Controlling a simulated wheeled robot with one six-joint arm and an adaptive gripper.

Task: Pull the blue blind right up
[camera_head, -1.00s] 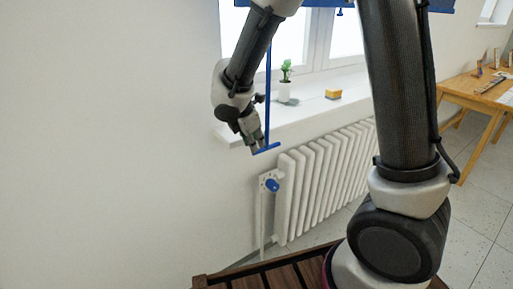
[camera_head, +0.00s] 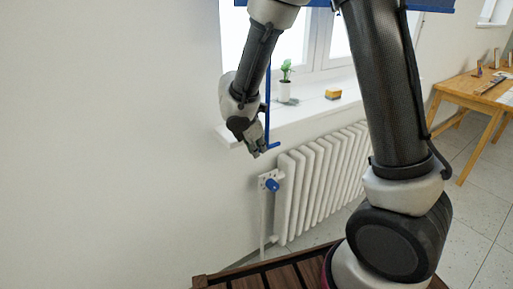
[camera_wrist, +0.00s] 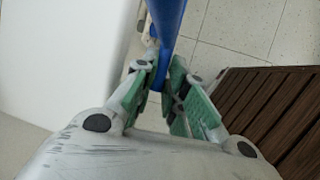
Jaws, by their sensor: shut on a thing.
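The blue blind (camera_head: 430,4) shows only as a strip along the top edge, over the window; the rest of it is out of view. A thin blue rod (camera_head: 267,100) hangs down in front of the window and sill, with a short blue crossbar (camera_head: 274,145) at its lower end. My gripper (camera_head: 258,150) is at this lower end, shut on the blue crank handle. In the wrist view the blue rod (camera_wrist: 166,18) runs up beyond my green-padded fingers (camera_wrist: 163,78). The exact grip is partly hidden by the fingers.
A white radiator (camera_head: 320,175) with a blue valve knob (camera_head: 272,185) stands just right of and below the handle. A potted plant (camera_head: 285,85) and a yellow block (camera_head: 333,94) sit on the sill. A wooden table (camera_head: 470,95) stands at right.

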